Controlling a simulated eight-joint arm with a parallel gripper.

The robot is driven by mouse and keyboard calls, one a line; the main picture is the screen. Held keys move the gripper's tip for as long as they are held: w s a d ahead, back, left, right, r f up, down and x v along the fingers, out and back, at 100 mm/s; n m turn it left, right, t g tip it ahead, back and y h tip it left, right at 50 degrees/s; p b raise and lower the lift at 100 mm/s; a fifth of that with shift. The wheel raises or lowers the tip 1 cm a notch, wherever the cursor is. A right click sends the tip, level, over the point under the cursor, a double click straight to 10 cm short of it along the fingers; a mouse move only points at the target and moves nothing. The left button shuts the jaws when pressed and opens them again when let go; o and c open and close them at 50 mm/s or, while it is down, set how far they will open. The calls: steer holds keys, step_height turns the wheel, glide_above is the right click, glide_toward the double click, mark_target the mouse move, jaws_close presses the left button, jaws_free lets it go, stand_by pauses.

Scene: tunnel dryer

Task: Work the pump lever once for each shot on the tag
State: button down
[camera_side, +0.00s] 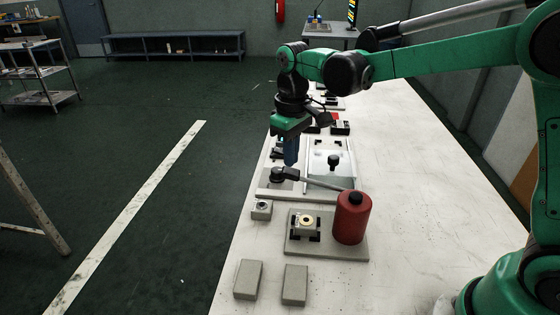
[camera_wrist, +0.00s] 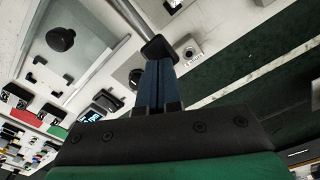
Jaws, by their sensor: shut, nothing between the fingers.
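The pump is a red cylinder (camera_side: 352,218) with a black cap, standing on a grey base plate (camera_side: 337,252). Its lever (camera_side: 318,184) is a grey rod reaching left from the pump to a black end knob (camera_side: 278,174). My gripper (camera_side: 290,163), with blue fingers, is shut and empty, pointing down just above the knob. In the wrist view the fingertips (camera_wrist: 158,64) overlap the knob (camera_wrist: 158,46); I cannot tell whether they touch. A part with a brass ring (camera_side: 307,221) sits in a black holder beside the pump.
A small grey block with a round top (camera_side: 262,210) stands left of the plate. Two grey blocks (camera_side: 249,279) (camera_side: 295,285) lie at the front. Behind the lever is a flat panel with a black knob (camera_side: 334,162). The bench's right side is clear.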

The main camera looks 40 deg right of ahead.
mark_target(291, 171)
steer(key=shift+f, duration=2.8)
steer(key=shift+r, duration=4.2)
steer(key=shift+s, duration=0.1)
steer(key=shift+s+d+r, duration=0.1)
steer(key=shift+s+r, duration=0.1)
steer(key=shift+s, duration=0.05)
steer(key=shift+s+d+f+m+t, duration=0.2)
steer(key=shift+s+d+m+t, duration=0.25)
steer(key=shift+s+t, duration=1.05)
steer(key=shift+s+d+f+m+t, duration=0.3)
steer(key=shift+s+m+t, duration=0.45)
steer(key=shift+s, duration=1.35)
steer(key=shift+s+d+f+m+t, duration=0.15)
steer(key=shift+s+d+m+t, duration=0.2)
steer(key=shift+s+t, duration=1.25)
